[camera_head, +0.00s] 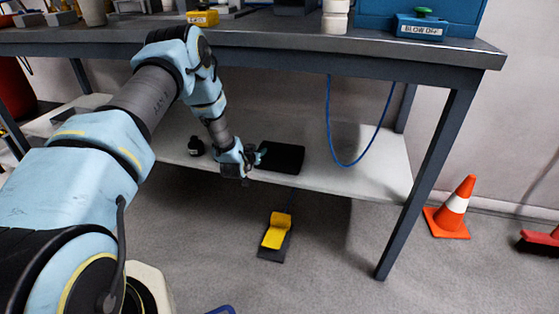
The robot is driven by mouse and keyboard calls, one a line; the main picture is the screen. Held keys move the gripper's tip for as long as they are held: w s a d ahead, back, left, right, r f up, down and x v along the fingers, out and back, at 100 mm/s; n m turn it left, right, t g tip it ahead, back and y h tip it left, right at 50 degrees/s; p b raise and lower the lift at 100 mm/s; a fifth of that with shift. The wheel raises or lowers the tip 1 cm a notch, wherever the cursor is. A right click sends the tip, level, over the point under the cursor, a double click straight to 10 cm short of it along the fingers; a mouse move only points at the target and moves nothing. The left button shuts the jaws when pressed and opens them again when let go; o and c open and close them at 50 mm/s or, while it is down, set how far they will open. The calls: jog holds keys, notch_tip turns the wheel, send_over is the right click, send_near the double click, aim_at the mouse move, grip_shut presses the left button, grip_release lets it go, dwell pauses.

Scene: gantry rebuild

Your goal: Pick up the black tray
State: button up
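The black tray (284,157) is a flat dark rectangle on the lower shelf (345,178) of the workbench. My arm reaches down under the bench top from the left. My gripper (258,158) is at the tray's left edge. It is small and dark here, and I cannot tell whether its fingers touch the tray or are open or shut. The tray's left end is partly hidden by the gripper.
The bench top (270,37) hangs over the shelf. A blue hose (344,164) loops down right of the tray. A small black object (196,146) stands on the shelf at left. A yellow pedal (277,231) lies on the floor. A traffic cone (453,210) stands right of the bench leg.

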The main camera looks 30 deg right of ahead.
jog(key=shift+c, duration=0.2)
grip_shut()
dwell(1.1)
